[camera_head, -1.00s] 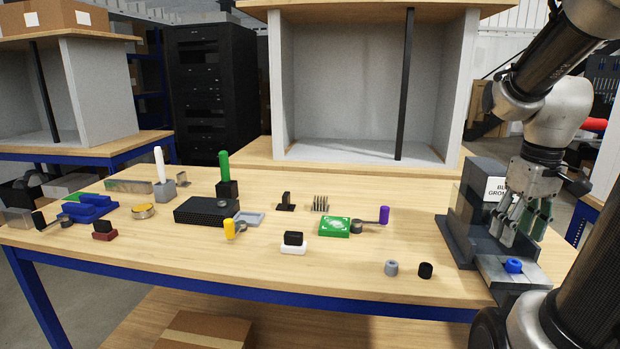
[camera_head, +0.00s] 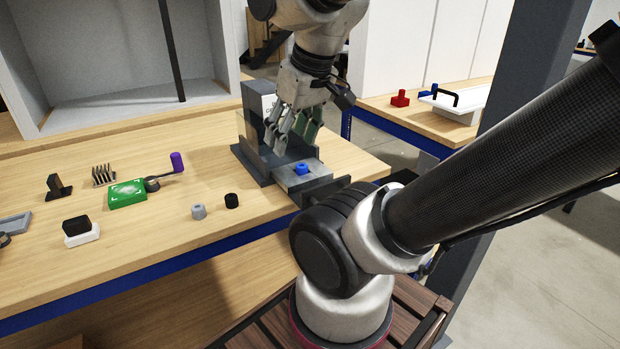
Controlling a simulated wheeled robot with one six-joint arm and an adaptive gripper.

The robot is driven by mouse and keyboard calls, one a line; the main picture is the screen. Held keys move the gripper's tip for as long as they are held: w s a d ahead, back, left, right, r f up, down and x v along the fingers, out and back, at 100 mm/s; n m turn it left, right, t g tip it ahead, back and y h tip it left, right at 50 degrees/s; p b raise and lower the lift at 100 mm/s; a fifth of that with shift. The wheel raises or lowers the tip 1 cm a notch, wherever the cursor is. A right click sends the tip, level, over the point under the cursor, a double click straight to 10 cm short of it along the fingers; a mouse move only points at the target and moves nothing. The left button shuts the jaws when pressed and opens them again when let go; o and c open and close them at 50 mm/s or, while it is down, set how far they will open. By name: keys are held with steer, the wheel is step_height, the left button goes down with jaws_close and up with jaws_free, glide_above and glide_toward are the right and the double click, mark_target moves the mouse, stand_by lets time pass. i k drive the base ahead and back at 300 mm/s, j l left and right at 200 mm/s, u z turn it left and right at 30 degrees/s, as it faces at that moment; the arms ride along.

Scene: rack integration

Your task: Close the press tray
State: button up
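The press (camera_head: 252,118) is a dark grey block with a white label, standing at the right end of the wooden table. Its grey tray (camera_head: 309,182) sticks out at the front, pulled out, with a blue ring-shaped part (camera_head: 301,168) on it. A dark bar (camera_head: 328,191) sits at the tray's front end, partly hidden by my arm. My gripper (camera_head: 292,140) points down above the tray, in front of the label. Its fingers look spread, with nothing seen between them. I cannot tell whether the fingertips touch the press.
A grey cylinder (camera_head: 199,211) and a black cylinder (camera_head: 232,201) stand left of the tray. A green board (camera_head: 127,194) and a purple-handled tool (camera_head: 177,162) lie farther left. A second table (camera_head: 428,124) stands behind on the right, with open floor beside it.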

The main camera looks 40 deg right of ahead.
mark_target(311, 179)
steer(key=l+z, duration=0.1)
steer(key=z, duration=0.8)
